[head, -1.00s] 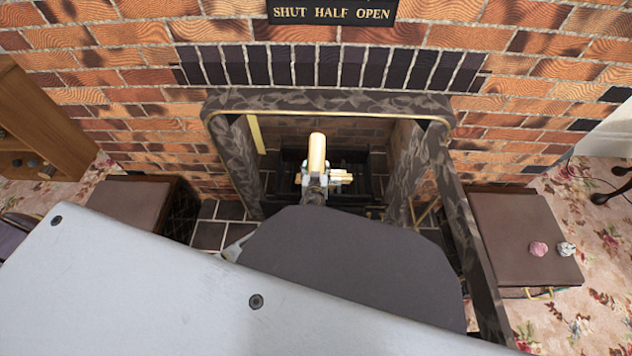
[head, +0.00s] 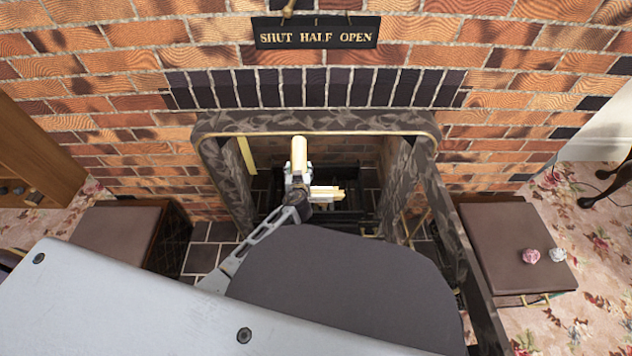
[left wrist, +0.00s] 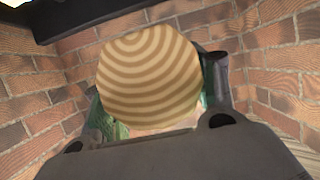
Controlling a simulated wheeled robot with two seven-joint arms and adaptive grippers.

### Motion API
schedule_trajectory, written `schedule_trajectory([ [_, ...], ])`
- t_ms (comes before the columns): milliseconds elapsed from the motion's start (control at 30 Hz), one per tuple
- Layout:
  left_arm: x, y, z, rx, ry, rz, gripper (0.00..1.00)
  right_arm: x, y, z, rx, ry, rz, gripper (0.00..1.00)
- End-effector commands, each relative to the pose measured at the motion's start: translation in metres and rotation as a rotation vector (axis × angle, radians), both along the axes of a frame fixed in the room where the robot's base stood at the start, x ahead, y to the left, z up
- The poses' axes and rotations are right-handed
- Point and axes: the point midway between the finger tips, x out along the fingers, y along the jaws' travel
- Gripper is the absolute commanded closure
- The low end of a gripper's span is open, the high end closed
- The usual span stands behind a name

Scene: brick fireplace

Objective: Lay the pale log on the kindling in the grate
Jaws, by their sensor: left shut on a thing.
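In the left wrist view the log's ringed round end (left wrist: 150,78) fills the middle, between the finger pads. The kindling (head: 326,193) shows as pale sticks in the dark grate (head: 345,172), just right of and below the gripper. The head view does not show clearly how high the log is above the kindling. My right gripper is not seen.
A dark stone surround (head: 222,165) with a brass edge frames the opening, and its sides are close to the arm. Brown boxes stand at the left (head: 115,235) and right (head: 505,235). Brick walls (left wrist: 275,75) close in around the log in the left wrist view.

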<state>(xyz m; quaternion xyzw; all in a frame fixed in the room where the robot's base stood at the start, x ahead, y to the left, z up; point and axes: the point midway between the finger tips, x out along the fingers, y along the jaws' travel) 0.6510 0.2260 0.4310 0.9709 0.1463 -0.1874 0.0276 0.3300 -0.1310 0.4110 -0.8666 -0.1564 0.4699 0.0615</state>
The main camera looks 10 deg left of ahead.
Motion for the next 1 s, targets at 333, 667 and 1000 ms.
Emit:
schedule_trajectory([
  [333, 0.002, -0.003, 0.003, 0.000, -0.003, -0.034, 0.79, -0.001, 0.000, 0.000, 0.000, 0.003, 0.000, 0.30],
  [667, 0.002, -0.004, -0.002, 0.001, -0.002, -0.035, 0.79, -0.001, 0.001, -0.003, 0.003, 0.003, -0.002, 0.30],
  [1000, 0.002, -0.003, -0.037, 0.001, -0.002, -0.035, 0.79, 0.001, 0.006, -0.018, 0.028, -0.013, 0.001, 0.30],
])
